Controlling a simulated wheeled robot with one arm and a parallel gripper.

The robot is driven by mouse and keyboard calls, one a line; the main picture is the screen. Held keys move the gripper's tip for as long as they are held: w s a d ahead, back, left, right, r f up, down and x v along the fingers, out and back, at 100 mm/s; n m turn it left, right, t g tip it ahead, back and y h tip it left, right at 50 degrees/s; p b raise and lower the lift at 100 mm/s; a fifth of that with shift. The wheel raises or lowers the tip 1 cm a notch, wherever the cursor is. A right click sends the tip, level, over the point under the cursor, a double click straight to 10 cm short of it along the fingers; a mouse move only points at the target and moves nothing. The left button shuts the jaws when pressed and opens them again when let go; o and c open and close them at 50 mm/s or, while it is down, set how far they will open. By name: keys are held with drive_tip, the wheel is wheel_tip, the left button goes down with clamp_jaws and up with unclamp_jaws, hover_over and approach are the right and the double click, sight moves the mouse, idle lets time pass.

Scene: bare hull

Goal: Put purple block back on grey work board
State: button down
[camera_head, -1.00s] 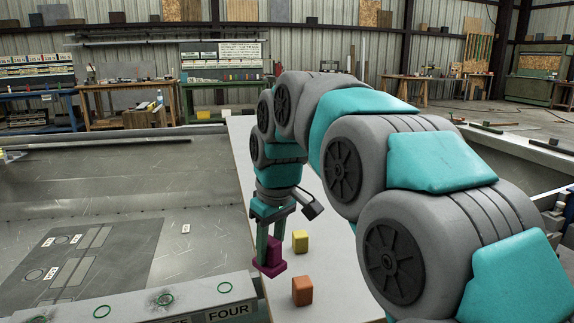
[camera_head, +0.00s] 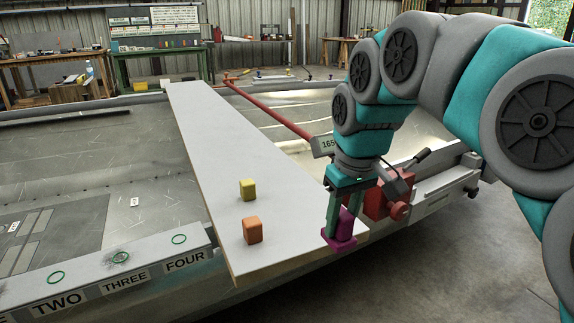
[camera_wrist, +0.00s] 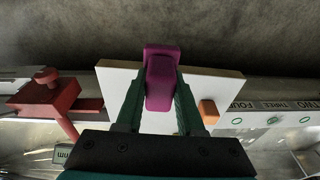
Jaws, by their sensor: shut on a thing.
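The purple block (camera_head: 341,228) is between the fingers of my gripper (camera_head: 339,216), which is shut on it. It appears at the near right corner of the long light grey work board (camera_head: 225,140). The wrist view shows the purple block (camera_wrist: 160,80) between the two green fingers, with the board (camera_wrist: 118,84) behind it. There, one end of the block projects past the board's outer edge. I cannot tell whether the block touches the board or hangs just above it.
A numbered ledge (camera_head: 110,275) runs left of the board. The far board surface is clear.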

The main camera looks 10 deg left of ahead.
drive_tip(key=w+a, duration=0.1)
drive_tip(key=w, duration=0.4)
drive_tip(key=w+a+f+p, duration=0.1)
drive_tip(key=w+a, duration=0.1)
drive_tip(key=w, duration=0.3)
drive_tip(key=w+a+p, duration=0.1)
drive_tip(key=w, duration=0.4)
drive_tip(key=shift+a+f, duration=0.15)
drive_tip(key=shift+f, duration=1.85)
drive_tip(key=shift+f, duration=0.15)
drive_tip(key=c, duration=0.5)
unclamp_jaws()
drive_tip(key=r, duration=0.4)
drive_tip(key=s+r, duration=0.1)
drive_tip(key=r, duration=0.3)
drive_tip(key=d+r, duration=0.1)
drive_tip(key=r, duration=0.3)
drive_tip(key=shift+s+r, duration=0.1)
drive_tip(key=shift+s, duration=0.2)
